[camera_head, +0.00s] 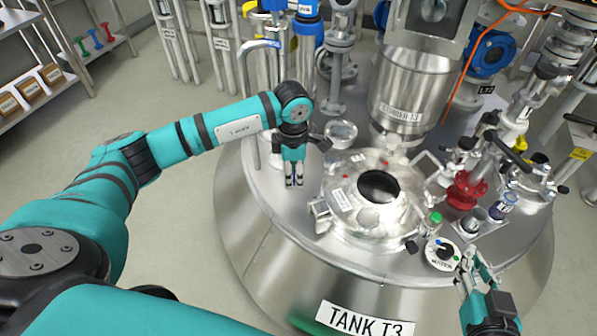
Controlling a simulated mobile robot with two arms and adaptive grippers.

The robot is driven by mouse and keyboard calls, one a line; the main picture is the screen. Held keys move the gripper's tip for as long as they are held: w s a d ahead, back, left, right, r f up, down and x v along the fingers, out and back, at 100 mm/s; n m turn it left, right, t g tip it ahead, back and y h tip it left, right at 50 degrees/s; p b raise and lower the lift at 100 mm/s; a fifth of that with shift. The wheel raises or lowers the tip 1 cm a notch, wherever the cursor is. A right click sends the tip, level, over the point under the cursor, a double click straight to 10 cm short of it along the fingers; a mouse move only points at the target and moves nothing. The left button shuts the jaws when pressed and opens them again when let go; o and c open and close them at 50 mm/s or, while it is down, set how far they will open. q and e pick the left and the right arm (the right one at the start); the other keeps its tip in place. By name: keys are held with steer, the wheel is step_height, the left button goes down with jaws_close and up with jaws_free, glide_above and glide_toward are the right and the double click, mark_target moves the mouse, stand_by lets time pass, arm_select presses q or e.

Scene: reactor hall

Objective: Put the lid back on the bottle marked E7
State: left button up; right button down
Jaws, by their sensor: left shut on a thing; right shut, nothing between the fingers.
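My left gripper (294,182) points down over the left part of the tank top, left of the open manway. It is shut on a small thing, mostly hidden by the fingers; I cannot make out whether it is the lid. My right gripper (468,262) is shut and empty at the lower right, beside the round dial. A small bottle with a blue-and-white label (503,204) stands at the right of the tank top; its marking is too small to read. A bottle with a green cap (433,222) stands nearer the manway. I cannot tell which is E7.
The manway (345,203) has a dark opening in its middle. A metal cup (473,216) stands left of the labelled bottle. A red valve (466,190) and pipework crowd the right side. The tank's left rim is clear.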

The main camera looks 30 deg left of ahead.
arm_select(q)
steer(key=s+d+r+m, duration=0.3)
steer(key=r+m, duration=0.3)
steer(key=m, duration=0.6)
steer(key=s+d+r+m, duration=0.3)
steer(key=r+m, duration=0.4)
steer(key=m, duration=0.4)
steer(key=shift+d+m, duration=0.15)
steer(key=shift+m, duration=0.25)
steer(key=shift+s, duration=0.1)
arm_select(e)
steer(key=c, duration=2)
jaws_free()
